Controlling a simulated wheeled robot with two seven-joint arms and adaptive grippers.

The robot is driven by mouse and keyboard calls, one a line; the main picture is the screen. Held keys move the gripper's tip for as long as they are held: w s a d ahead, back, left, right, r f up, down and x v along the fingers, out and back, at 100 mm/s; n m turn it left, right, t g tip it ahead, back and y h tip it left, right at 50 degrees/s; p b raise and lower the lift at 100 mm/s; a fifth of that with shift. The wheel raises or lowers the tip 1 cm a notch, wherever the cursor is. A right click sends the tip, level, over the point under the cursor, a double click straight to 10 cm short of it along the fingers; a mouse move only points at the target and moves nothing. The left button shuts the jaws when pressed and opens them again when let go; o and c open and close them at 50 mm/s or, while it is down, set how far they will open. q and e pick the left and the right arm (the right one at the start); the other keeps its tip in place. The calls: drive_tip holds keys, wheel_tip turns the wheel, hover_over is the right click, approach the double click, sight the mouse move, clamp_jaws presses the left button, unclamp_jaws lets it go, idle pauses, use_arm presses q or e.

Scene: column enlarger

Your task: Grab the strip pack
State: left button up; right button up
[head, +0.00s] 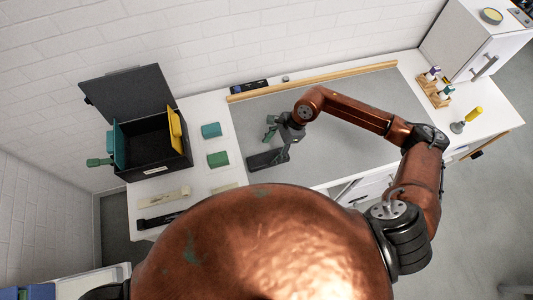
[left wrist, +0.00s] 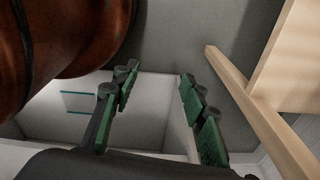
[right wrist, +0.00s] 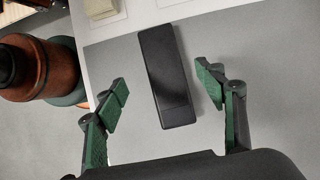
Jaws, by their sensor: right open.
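A flat dark slab (head: 268,160), perhaps the strip pack, lies on the grey mat (head: 345,130). No label on it can be read. My right gripper (head: 276,134) is open and empty just above and beside the slab. In the right wrist view the slab (right wrist: 166,80) lies lengthwise between the two green-padded fingers of the gripper (right wrist: 164,86), with a gap on each side. My left gripper (left wrist: 160,75) is open and empty in its own wrist view. It does not show in the head view.
An open black box (head: 150,150) with a raised lid stands at left. A teal block (head: 211,130), a green block (head: 218,159), a cream bar (head: 163,197) and a black bar (head: 160,220) lie nearby. A wooden rail (head: 325,81) runs along the back. The mat's middle is free.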

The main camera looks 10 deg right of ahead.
sight(268, 157)
drive_tip(key=shift+w+d+f+h, duration=0.15)
drive_tip(key=shift+d+f+h, duration=0.2)
drive_tip(key=shift+d, duration=0.4)
drive_tip(key=shift+f, duration=0.35)
drive_tip(key=shift+p+x, duration=0.4)
drive_tip(key=shift+x, duration=0.45)
drive_tip(key=p+x, duration=0.1)
drive_tip(key=x, duration=0.3)
drive_tip(key=shift+w+a+f+p, duration=0.15)
drive_tip(key=shift+p, duration=0.25)
drive_tip(key=shift+a+f, duration=0.1)
drive_tip(key=shift+f, duration=0.3)
use_arm(q)
wheel_tip(268, 157, up, 3)
drive_tip(key=shift+f, duration=0.2)
use_arm(e)
drive_tip(key=shift+c, duration=0.2)
drive_tip(key=shift+r, duration=0.1)
drive_tip(key=c, duration=1.4)
use_arm(q)
drive_tip(key=shift+s, duration=0.1)
use_arm(e)
drive_tip(key=shift+o, duration=0.2)
